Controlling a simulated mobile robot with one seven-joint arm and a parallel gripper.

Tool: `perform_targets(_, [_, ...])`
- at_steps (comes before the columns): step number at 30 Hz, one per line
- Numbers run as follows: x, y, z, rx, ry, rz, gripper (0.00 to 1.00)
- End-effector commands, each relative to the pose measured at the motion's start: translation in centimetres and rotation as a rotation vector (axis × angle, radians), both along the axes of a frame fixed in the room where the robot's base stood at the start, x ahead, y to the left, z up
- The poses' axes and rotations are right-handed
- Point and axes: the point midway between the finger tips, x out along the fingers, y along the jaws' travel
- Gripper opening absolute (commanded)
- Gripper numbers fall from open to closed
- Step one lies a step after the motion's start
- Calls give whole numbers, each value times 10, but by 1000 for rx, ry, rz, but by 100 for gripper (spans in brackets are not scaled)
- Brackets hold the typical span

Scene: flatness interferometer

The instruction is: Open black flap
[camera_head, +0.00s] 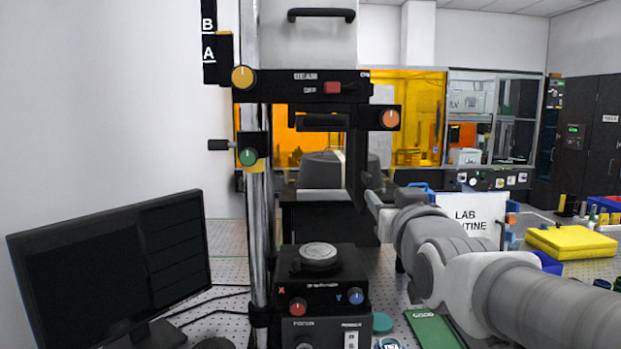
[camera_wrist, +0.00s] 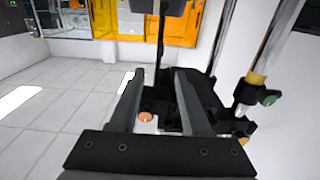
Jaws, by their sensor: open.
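The black instrument head (camera_head: 300,84) is on a steel column, with a switch panel marked BEAM. Below its right side hangs a dark upright plate (camera_head: 355,150), seen nearly edge-on, which looks like the black flap. My gripper (camera_head: 368,190) is at the right of this plate, and its dark fingers are hard to tell from it. In the wrist view my gripper (camera_wrist: 155,74) is open, with its two fingers apart. A dark plate (camera_wrist: 163,40) shows between the fingertips. I cannot tell whether they touch it.
An orange knob (camera_head: 390,118) is just above my gripper; a green knob (camera_head: 248,157) is on the column. A sample stage (camera_head: 318,257) stands below. A monitor (camera_head: 110,270) is at left. A yellow pad (camera_head: 571,242) and a white sign (camera_head: 470,215) are at right.

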Motion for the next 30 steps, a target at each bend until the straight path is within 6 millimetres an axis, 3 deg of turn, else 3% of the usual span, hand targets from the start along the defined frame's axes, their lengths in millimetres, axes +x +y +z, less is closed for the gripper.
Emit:
perform_targets(21, [107,0,0,-1,2,0,48])
perform_targets(30, [132,0,0,0,0,0,48])
